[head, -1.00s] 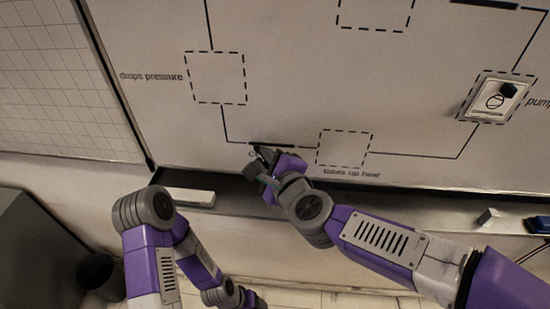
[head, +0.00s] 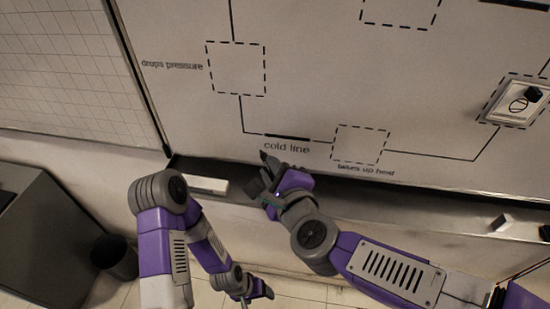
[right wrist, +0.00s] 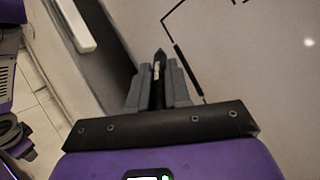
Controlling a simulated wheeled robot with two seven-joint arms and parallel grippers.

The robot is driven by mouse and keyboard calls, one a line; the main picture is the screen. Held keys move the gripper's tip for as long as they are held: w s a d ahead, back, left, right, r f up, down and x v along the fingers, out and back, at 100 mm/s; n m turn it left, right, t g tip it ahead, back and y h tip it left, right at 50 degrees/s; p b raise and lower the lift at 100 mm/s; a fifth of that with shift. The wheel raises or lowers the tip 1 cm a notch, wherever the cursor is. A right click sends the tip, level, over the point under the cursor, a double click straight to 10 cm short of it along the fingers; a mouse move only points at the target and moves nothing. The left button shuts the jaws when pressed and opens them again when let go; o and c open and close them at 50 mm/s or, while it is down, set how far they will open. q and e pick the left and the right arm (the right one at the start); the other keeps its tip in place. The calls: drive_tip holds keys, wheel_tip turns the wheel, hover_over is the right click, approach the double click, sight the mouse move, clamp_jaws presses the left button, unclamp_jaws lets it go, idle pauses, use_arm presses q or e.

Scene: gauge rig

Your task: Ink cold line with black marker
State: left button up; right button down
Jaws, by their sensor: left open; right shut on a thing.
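The cold line (head: 287,137) is a thick black stroke low on the whiteboard, above its label "cold line" (head: 287,148). It also shows in the right wrist view (right wrist: 188,68). My right gripper (head: 268,178) is shut on the black marker (right wrist: 158,68), whose dark tip points up toward the board, just below and left of the label in the head view. The tip appears apart from the cold line. My left gripper (head: 258,291) hangs low near the floor, open and empty; its fingers look small and dark.
A white eraser-like block (head: 208,185) lies on the tray (head: 330,198) under the board. A pump card (head: 508,112) with a black knob is on the board at right. A smaller white block (head: 502,222) is on the tray. A grey cabinet (head: 50,240) and dark bin (head: 115,257) stand at left.

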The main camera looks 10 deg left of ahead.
drive_tip(key=shift+s, duration=0.45)
drive_tip(key=shift+s+a+p, duration=0.1)
drive_tip(key=shift+s+p, duration=0.2)
drive_tip(key=shift+s, duration=1.15)
